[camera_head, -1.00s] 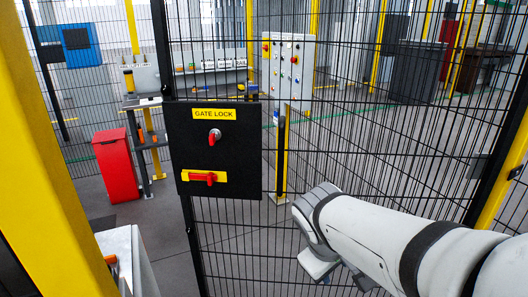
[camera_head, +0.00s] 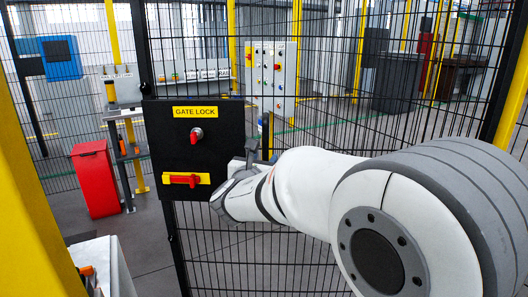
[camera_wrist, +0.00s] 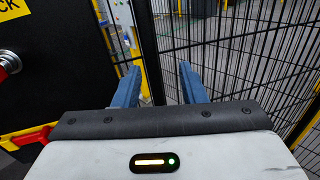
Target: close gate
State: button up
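The gate (camera_head: 225,250) is a black wire-mesh panel in a dark frame, across the middle of the head view. A black lock box (camera_head: 170,152) labelled GATE LOCK is on its left edge, with a red key-like knob (camera_head: 196,135) and a red handle (camera_head: 184,180) on a yellow plate. My gripper's fingers are mostly hidden behind my arm in the head view. The lock box (camera_wrist: 40,70) is left of the fingers there, and mesh (camera_wrist: 250,50) is close on the right.
A yellow post (camera_head: 30,190) stands close on the left. A red bin (camera_head: 95,178) and a shelf stand behind the fence. A grey control cabinet (camera_head: 270,75) with buttons is beyond the mesh. A pale box top (camera_head: 95,262) is at lower left.

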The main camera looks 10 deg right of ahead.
aim_at(264, 148)
jog(key=shift+w+a+r+n+t+y, duration=0.1)
jog(key=shift+w+a+n+t+y, duration=0.2)
jog(key=shift+w+a+n+y, duration=0.25)
jog(key=p+x, duration=0.1)
jog(key=x, duration=0.6)
jog(key=shift+w+d, duration=0.1)
jog(key=shift+d, duration=0.2)
jog(key=shift+c, duration=0.2)
grip_shut()
